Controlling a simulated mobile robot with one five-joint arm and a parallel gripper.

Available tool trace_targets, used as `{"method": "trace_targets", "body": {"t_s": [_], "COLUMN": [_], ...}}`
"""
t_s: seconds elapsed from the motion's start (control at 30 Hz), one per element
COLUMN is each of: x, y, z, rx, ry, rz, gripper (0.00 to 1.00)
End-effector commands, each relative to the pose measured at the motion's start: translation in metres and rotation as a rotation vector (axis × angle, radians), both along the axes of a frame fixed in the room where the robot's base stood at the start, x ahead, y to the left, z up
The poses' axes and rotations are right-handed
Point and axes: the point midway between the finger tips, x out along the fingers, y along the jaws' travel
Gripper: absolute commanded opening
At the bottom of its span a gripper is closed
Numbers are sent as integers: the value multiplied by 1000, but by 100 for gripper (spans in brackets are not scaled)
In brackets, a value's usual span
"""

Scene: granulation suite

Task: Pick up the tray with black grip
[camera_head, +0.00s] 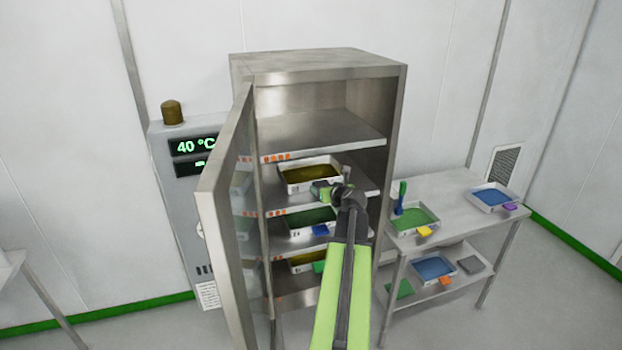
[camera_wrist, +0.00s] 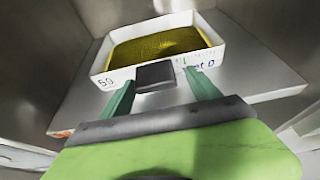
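The tray with the black grip (camera_wrist: 155,76) is white with yellow-brown contents. In the head view this tray (camera_head: 296,187) sits on an upper-middle shelf of the open cabinet. My gripper (camera_wrist: 160,76) is at the tray's front in the wrist view. Its two green fingers are spread, one on each side of the grip, with a small gap at the right. It is open and holds nothing. In the head view my gripper (camera_head: 325,190) and arm hide the grip.
The cabinet door (camera_head: 225,215) stands open at the left. Trays with a blue grip (camera_head: 320,230) and a green grip (camera_head: 318,267) sit on lower shelves. A two-level metal table (camera_head: 450,200) at the right carries several trays. The top shelf (camera_head: 320,138) is empty.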

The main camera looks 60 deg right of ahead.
Motion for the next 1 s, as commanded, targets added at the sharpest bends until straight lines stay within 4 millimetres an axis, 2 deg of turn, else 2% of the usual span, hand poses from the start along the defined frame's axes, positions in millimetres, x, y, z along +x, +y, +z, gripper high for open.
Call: {"method": "trace_targets", "body": {"t_s": [0.07, 0.5, 0.8, 1.0], "x": [2, 6, 7, 7], "y": [2, 5, 6, 6], "z": [0, 0, 3, 24], "rx": [0, 1, 0, 0], "ry": [0, 0, -1, -1], "rz": [3, 9, 9, 9], "gripper": [59, 1, 0, 0]}}
